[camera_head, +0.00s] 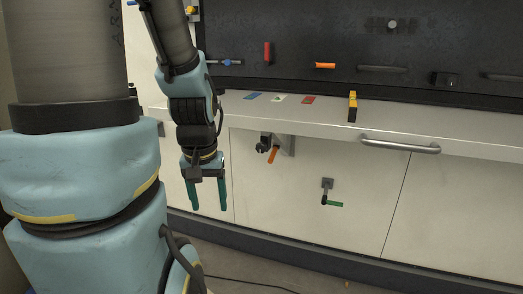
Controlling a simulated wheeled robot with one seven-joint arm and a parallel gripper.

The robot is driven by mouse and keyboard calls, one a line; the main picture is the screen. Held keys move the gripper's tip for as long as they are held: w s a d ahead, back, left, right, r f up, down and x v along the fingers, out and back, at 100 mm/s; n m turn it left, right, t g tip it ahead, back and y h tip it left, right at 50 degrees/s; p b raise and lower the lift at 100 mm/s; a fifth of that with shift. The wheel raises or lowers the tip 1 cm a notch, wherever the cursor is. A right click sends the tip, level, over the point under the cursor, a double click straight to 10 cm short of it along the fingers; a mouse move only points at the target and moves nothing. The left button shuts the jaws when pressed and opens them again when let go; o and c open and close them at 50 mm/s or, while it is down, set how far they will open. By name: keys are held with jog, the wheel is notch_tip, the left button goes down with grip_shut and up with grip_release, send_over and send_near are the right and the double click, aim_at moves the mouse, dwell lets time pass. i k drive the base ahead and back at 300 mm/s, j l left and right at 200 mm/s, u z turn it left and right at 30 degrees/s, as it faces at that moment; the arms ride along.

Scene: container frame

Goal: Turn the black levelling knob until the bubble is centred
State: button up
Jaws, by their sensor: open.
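My gripper (209,206) hangs in front of the lower cabinet, left of the middle of the view. Its two green fingers point down and are apart, with nothing between them. A small black part (263,143) with an orange lever (273,156) sits on a grey bracket on the cabinet front, to the right of and above my fingertips. I cannot tell whether this black part is the levelling knob. No bubble or level vial can be made out at this size.
A white counter (330,118) carries small blue, white and red tiles and a yellow block (352,106). A metal bar handle (400,146) juts from its front edge. A green lever (334,204) is low on the cabinet. Red and orange handles are on the dark back panel (340,35).

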aim_at(260, 148)
jog(key=k+l+u, duration=0.1)
jog(key=l+u, duration=0.3)
jog(key=k+l+u, duration=0.2)
jog(key=u, duration=0.2)
jog(key=k+l+u, duration=0.2)
jog(key=u, duration=0.2)
jog(key=l, duration=0.1)
